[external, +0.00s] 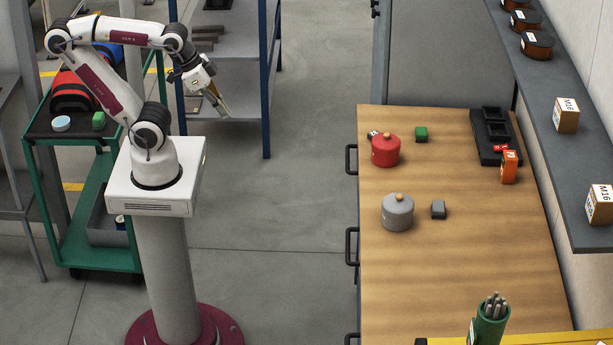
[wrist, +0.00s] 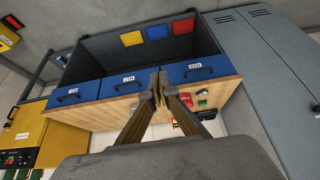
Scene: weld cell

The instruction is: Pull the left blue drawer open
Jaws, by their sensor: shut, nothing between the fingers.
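The wrist view shows three blue drawers side by side under the edge of a wooden worktop (wrist: 100,116). The left one in the picture is the drawer (wrist: 84,90) with a dark handle. A middle drawer (wrist: 120,89) and a right drawer (wrist: 215,66) are beside it. All three look shut. In the external view only their handles show, including the dark handle (external: 351,160), along the left side of the worktop (external: 455,270). My gripper (external: 222,108) is shut and empty, in the air well left of the bench. Its fingers (wrist: 159,82) overlap the drawer row in the wrist view, apart from it.
A red pot (external: 385,152), a grey pot (external: 397,213) and small blocks stand on the worktop. A green cart (external: 105,258) and a blue-posted shelf (external: 266,80) are near my arm. Open floor (external: 290,200) lies between my base and the bench.

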